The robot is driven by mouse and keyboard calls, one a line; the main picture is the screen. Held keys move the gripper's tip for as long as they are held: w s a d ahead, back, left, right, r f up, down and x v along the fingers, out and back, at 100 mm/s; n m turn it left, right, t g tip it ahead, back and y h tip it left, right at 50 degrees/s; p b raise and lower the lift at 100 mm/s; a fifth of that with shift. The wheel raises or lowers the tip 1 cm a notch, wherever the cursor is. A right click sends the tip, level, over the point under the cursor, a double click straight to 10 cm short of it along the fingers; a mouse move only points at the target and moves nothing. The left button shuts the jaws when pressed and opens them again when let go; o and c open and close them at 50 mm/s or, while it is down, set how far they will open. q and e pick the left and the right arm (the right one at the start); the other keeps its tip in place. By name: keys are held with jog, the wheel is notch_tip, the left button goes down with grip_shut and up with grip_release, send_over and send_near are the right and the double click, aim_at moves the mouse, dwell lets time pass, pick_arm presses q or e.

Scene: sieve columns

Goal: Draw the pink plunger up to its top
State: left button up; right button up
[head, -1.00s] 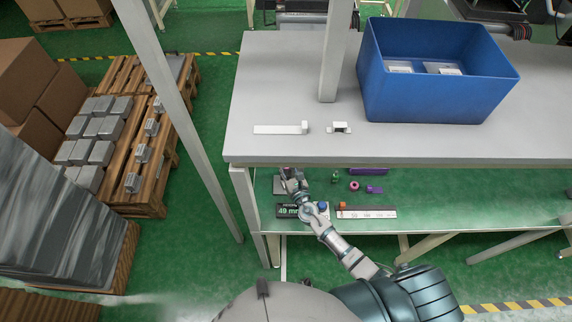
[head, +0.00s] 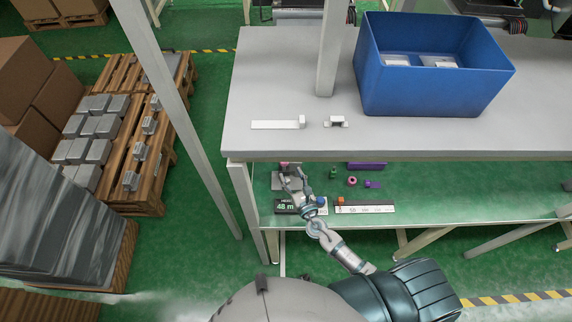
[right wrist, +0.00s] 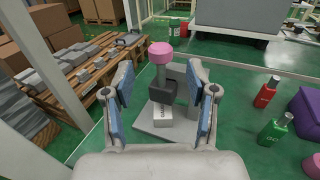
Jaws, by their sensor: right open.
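The pink plunger (right wrist: 160,52) stands upright in the right wrist view, its round pink knob on a grey rod that enters a dark collar (right wrist: 162,92). The collar is on a grey stand with a flat base plate (right wrist: 168,128) and a white lettered block (right wrist: 163,114). In the head view the pink knob (head: 284,164) is small and partly hidden by my gripper. My right gripper (right wrist: 161,82) is open, its blue-padded fingers on either side of the stand in the picture, with visible gaps. It also shows in the head view (head: 292,175). My left gripper is not in view.
A digital display (head: 286,207) reads "48 m", the rest hidden. A ruler (head: 364,208), a green bottle (right wrist: 275,130), a red bottle (right wrist: 266,92) and a purple block (right wrist: 308,112) are on the green lower shelf. The grey tabletop (head: 270,90) overhangs behind, bearing a blue bin (head: 430,90).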

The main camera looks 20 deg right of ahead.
jog(key=s, duration=0.4)
jog(key=shift+s+d, duration=0.25)
